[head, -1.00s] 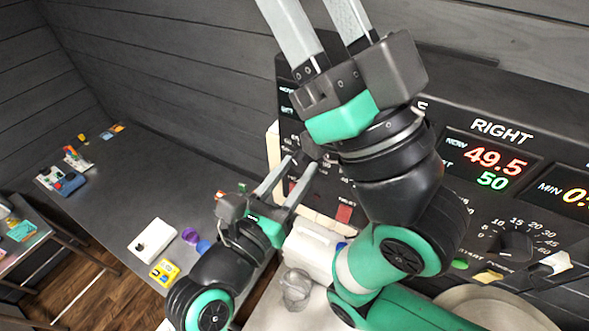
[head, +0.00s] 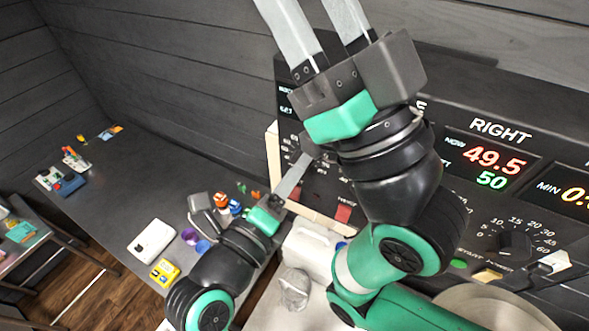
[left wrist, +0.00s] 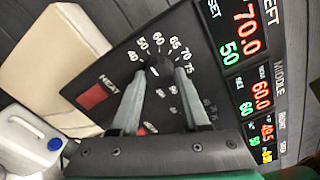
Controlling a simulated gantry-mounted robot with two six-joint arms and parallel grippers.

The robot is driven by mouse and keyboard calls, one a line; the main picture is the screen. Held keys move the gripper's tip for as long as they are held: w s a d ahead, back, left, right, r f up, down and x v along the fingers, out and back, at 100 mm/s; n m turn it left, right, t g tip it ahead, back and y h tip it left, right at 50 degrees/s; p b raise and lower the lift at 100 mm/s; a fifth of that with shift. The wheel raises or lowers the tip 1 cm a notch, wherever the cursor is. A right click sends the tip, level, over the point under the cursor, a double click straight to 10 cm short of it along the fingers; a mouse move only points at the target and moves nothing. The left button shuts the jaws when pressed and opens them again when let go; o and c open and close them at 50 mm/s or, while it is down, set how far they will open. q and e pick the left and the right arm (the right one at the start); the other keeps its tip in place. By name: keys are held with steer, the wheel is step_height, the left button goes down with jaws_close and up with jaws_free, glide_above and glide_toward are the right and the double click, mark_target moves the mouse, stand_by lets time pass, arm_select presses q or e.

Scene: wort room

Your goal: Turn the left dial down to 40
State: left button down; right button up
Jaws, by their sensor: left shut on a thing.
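The left dial (left wrist: 160,72) is a dark knob on the black control panel, ringed by white numbers from 40 to 75 in the left wrist view. My left gripper (left wrist: 152,78) is shut on this dial, one finger on each side; the fingers cover part of the scale. The LEFT display (left wrist: 238,30) reads 70.0 in red and a set value of 50 in green. In the head view my left gripper (head: 303,162) reaches the panel's left part, and the dial is hidden there. My right gripper (head: 322,12) is raised, empty and open, its fingers pointing up past the frame's edge.
The right display (head: 492,165) reads 49.5 and 50. The middle display (left wrist: 258,95) reads 60.0 and 60. A red heat button (left wrist: 95,95) is close beside the left dial. A white jug (head: 310,245) stands below the panel. My right arm blocks the panel's middle.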

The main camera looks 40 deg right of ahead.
arm_select(q)
steer(key=n, duration=0.5)
stand_by(0.6)
steer(key=shift+c, duration=2)
jaws_free()
steer(key=b+v, duration=0.1)
steer(key=v, duration=1)
steer(key=shift+a+b, duration=0.25)
steer(key=shift+b, duration=0.05)
steer(key=shift+s+r, duration=0.1)
steer(key=shift+s, duration=0.05)
